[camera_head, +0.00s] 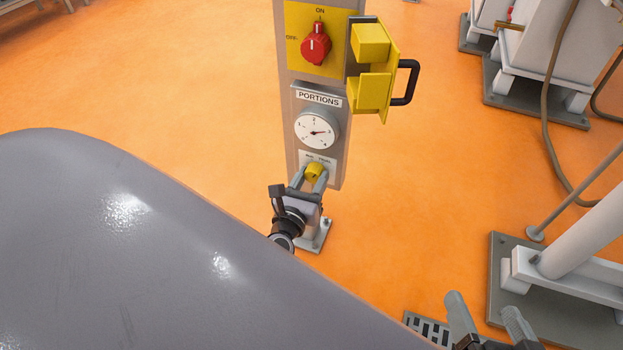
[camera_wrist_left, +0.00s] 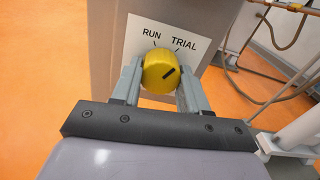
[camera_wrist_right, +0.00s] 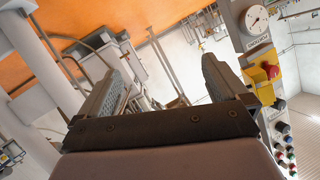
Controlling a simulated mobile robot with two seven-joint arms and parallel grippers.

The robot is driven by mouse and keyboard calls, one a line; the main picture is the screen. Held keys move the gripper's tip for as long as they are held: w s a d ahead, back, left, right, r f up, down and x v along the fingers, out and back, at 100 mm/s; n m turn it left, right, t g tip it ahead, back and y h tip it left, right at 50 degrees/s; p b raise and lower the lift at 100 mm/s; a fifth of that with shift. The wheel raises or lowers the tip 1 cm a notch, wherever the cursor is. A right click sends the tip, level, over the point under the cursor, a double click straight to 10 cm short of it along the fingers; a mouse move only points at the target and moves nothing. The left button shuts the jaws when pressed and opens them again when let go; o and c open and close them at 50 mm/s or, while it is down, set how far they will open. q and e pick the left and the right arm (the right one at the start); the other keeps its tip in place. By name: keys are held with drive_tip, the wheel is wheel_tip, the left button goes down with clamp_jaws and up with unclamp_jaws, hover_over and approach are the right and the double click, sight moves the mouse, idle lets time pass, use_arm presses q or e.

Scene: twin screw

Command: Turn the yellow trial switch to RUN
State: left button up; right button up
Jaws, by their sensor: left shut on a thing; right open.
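The yellow trial switch (camera_head: 313,172) is a round knob low on the grey post, below the PORTIONS dial. In the left wrist view the yellow switch (camera_wrist_left: 158,70) sits under the printed words RUN and TRIAL. Its black mark points up and right, towards TRIAL. My left gripper (camera_head: 308,182) is shut on the knob, with one finger on each side of it; both fingers (camera_wrist_left: 160,85) show in the left wrist view. My right gripper (camera_head: 484,308) is open and empty at the lower right, far from the post; its spread fingers (camera_wrist_right: 165,75) show in the right wrist view.
Above are the PORTIONS dial (camera_head: 317,131) and a red ON/OFF switch (camera_head: 315,45) on a yellow plate. A yellow hinged guard with a black handle (camera_head: 405,82) sticks out to the right. White machine frames (camera_head: 560,285) stand at right. Orange floor is clear at left.

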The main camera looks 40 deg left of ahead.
use_arm(q)
drive_tip(key=shift+f+n+b, duration=0.1)
drive_tip(key=shift+n+b, duration=0.25)
drive_tip(key=shift+n, duration=0.25)
drive_tip(key=shift+n+b, duration=0.6)
drive_tip(key=shift+n, duration=0.1)
drive_tip(key=n+b, duration=0.2)
drive_tip(key=n, duration=0.1)
drive_tip(key=shift+n, duration=0.3)
drive_tip(key=n+b, duration=0.1)
drive_tip(key=n, duration=0.1)
drive_tip(key=shift+n+b, duration=0.3)
drive_tip(key=shift+n, duration=1.4)
use_arm(e)
drive_tip(key=shift+s+d+r+n+t+h, duration=0.1)
drive_tip(key=shift+s+d+n+t+h, duration=0.15)
drive_tip(key=shift+d+t, duration=0.3)
drive_tip(key=shift+s+d+n+t+h, duration=0.1)
drive_tip(key=shift+d+n+t+h, duration=0.2)
drive_tip(key=shift+d, duration=0.35)
drive_tip(key=shift+s+d+r+n+t+h, duration=0.1)
drive_tip(key=shift+s+d+n+t+h, duration=0.1)
drive_tip(key=shift+d+n+t, duration=0.3)
drive_tip(key=shift+d, duration=0.1)
use_arm(q)
drive_tip(key=o, duration=1.1)
drive_tip(key=shift+c, duration=0.2)
drive_tip(key=shift+s+d, duration=0.1)
use_arm(e)
drive_tip(key=shift+s, duration=0.2)
